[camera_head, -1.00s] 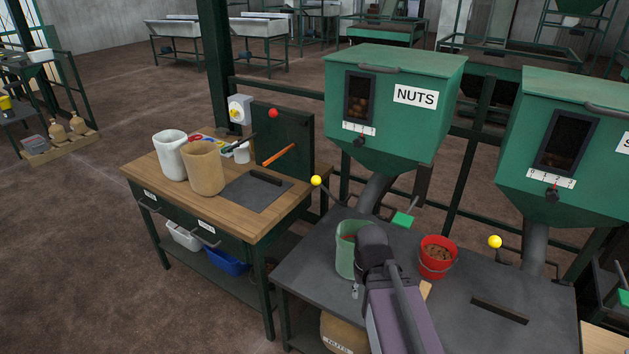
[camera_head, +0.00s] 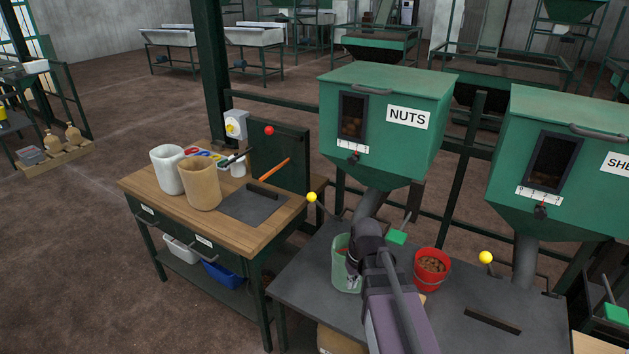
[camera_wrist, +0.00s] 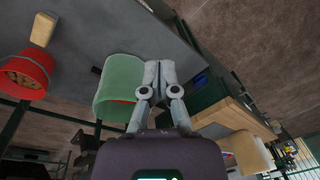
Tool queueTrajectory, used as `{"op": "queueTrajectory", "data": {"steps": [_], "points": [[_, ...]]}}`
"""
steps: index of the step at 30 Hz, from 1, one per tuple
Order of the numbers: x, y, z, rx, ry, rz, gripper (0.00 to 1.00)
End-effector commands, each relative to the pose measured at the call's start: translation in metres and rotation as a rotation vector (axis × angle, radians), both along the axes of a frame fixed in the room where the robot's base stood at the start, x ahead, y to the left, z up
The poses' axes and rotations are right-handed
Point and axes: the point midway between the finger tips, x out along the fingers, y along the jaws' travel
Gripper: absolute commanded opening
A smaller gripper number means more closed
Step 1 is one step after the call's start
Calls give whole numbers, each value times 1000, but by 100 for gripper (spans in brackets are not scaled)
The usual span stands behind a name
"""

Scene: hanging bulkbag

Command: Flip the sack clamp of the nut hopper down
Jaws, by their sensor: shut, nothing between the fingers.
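The green nut hopper (camera_head: 385,120), labelled NUTS, has a grey chute (camera_head: 372,205) running down to the dark bench. A yellow-ball lever (camera_head: 311,197) is left of the chute, and a raised rod with a green block (camera_head: 397,237) is right of it. I cannot tell for certain which part is the sack clamp. A green open-topped container (camera_head: 341,262) stands under the chute, partly hidden by my arm; it also shows in the wrist view (camera_wrist: 120,85). My gripper (camera_wrist: 160,68) is shut and empty beside this container. In the head view my wrist largely covers it.
A red bucket of nuts (camera_head: 431,268) stands right of my arm on the dark bench (camera_head: 460,310). A dark bar (camera_head: 493,320) lies farther right. A second hopper (camera_head: 555,150) is on the right. A wooden workbench (camera_head: 240,235) with containers stands on the left.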

Motion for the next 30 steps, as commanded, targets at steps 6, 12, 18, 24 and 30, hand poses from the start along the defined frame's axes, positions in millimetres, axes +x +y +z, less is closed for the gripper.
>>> {"op": "queueTrajectory", "data": {"steps": [6,12,18,24,30], "points": [[46,6,42,79,-45,110,0],[83,12,74,147,-97,211,0],[120,16,106,211,-156,308,0],[158,18,141,270,-225,400,0],[195,19,175,320,-302,488,0]]}}
